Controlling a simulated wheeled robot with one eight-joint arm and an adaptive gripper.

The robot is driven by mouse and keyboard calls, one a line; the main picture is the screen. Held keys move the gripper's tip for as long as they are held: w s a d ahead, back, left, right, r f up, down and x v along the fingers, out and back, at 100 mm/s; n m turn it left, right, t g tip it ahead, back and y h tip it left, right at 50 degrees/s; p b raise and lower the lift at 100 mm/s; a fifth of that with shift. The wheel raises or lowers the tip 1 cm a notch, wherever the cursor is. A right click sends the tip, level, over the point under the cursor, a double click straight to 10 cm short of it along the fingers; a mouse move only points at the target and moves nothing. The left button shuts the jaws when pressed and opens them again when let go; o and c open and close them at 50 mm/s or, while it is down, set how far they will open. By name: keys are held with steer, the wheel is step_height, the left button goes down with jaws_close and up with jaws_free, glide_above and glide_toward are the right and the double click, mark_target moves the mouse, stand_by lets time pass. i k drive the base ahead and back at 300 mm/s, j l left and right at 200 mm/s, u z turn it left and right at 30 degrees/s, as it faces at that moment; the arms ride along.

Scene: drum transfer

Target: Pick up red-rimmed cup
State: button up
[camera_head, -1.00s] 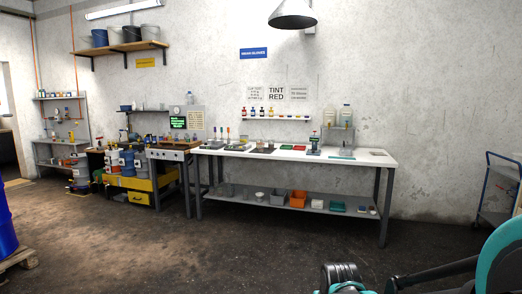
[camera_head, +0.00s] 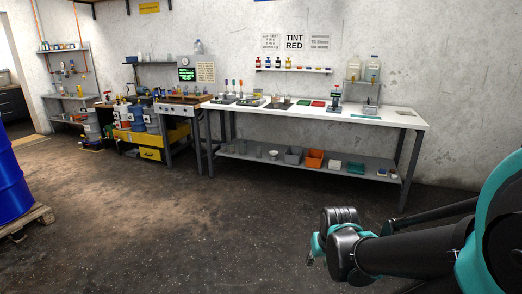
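I cannot make out a red-rimmed cup; the items on the white-topped workbench (camera_head: 385,117) are too small to tell apart surely. My arm comes in from the lower right. The end of my gripper (camera_head: 313,256) shows only in part, at the lower middle, over bare floor and well short of the bench. Its fingers are mostly hidden behind the wrist, so I cannot see whether it is open or shut.
An orange bin (camera_head: 315,158) and grey bin (camera_head: 292,155) sit on the bench's lower shelf. A wall shelf (camera_head: 293,70) holds small bottles. A blue drum (camera_head: 12,190) on a pallet (camera_head: 25,224) is at the left edge. The middle floor is clear.

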mark_target(276, 100)
steer(key=i, duration=4.05)
